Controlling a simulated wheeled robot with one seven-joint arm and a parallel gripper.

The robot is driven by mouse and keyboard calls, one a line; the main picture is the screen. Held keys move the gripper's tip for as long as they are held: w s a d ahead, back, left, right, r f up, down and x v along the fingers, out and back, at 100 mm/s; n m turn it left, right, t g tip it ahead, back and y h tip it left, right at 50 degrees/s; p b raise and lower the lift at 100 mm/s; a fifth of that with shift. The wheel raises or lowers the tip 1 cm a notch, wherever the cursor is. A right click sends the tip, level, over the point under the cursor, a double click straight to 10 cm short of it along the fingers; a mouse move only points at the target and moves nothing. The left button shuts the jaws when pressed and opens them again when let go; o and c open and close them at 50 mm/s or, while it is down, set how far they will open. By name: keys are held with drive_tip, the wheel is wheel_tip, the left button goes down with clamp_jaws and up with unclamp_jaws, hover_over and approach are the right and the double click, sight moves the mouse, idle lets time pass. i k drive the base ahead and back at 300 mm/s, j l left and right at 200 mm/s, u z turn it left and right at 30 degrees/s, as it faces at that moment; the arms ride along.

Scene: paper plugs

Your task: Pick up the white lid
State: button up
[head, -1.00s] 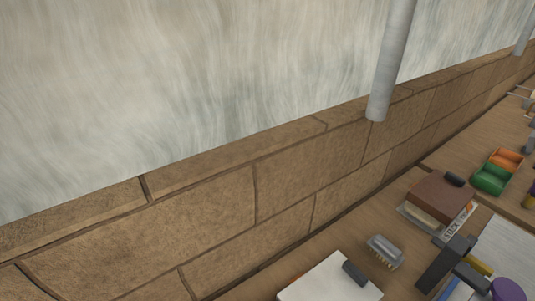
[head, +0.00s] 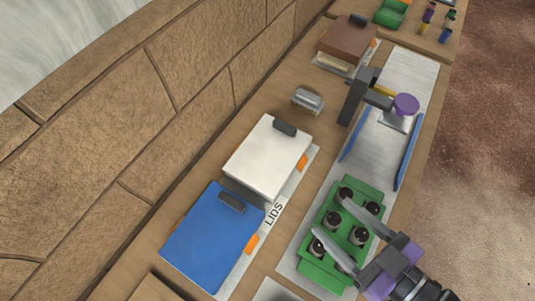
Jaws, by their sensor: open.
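The white lid (head: 264,156) is a flat square with a dark grey block handle (head: 285,128) near its far edge. In the head view it lies on a light mat labelled LIDS (head: 272,214), next to a blue lid (head: 212,240) that has a similar dark handle. My gripper (head: 330,222) is at the lower right, over a green tray (head: 356,223) holding several dark-topped round pieces. Its two grey fingers are spread apart with nothing gripped between them. It is to the right of the white lid and apart from it.
A stone wall (head: 170,90) runs along the left. A small brush (head: 308,99) and a brown block (head: 347,42) lie beyond the lids. A dark post fixture with a purple knob (head: 405,104) and blue rails (head: 409,150) stand beyond the green tray.

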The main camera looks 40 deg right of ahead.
sight(266, 160)
drive_tip(key=k+l, duration=0.2)
drive_tip(key=k, duration=0.2)
drive_tip(key=k+l+u, duration=0.1)
drive_tip(key=k, duration=0.3)
drive_tip(key=k+l, duration=0.25)
drive_tip(key=k, duration=0.15)
drive_tip(key=u, duration=0.05)
